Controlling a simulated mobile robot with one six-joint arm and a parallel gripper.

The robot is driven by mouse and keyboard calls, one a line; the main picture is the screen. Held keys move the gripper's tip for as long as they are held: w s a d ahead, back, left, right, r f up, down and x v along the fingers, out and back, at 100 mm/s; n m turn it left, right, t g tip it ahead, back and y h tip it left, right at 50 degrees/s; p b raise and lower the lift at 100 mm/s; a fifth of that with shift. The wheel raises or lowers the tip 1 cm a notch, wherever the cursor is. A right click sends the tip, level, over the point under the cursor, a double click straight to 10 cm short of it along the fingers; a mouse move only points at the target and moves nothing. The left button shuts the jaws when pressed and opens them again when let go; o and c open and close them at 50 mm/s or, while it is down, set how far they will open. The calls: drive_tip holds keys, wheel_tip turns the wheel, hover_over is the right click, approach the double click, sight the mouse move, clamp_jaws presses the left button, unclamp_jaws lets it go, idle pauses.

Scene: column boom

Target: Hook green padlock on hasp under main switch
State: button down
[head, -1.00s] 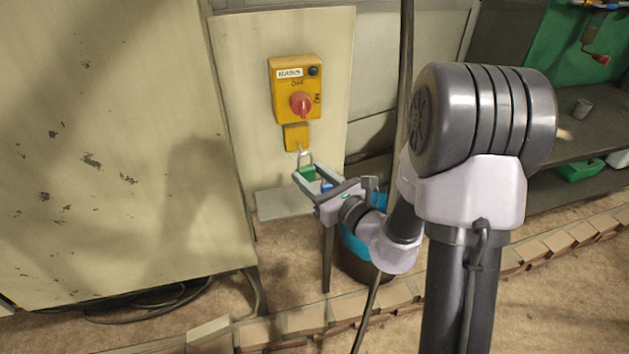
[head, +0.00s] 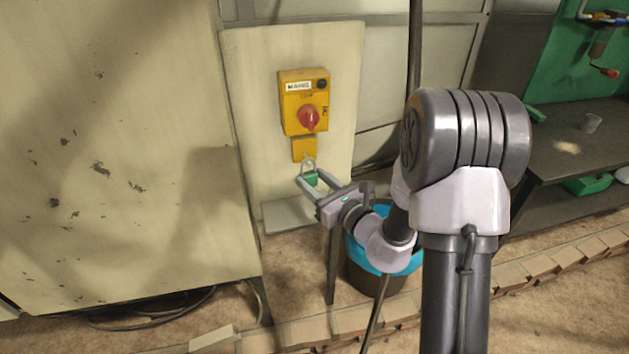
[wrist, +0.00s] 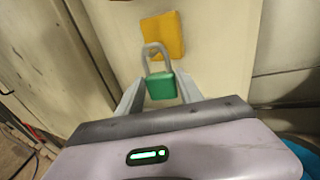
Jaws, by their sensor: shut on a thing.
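The green padlock (head: 310,179) is held upright between the fingertips of my gripper (head: 308,176), its grey shackle pointing up. It also shows in the wrist view (wrist: 161,87), between the two grey fingers. The yellow hasp plate (head: 303,146) hangs below the yellow main switch box (head: 297,88) with its red knob. In the wrist view the shackle top overlaps the lower left of the hasp plate (wrist: 170,32). I cannot tell whether the shackle passes through the hasp or is only in front of it.
The switch is on a pale panel (head: 250,110) beside a large scuffed cabinet (head: 120,200). A small grey shelf (head: 287,214) is below. A dark bucket with a blue rim (head: 360,280) stands under my arm. A dark bench (head: 590,150) is at the right.

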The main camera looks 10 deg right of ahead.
drive_tip(key=c, duration=0.7)
unclamp_jaws()
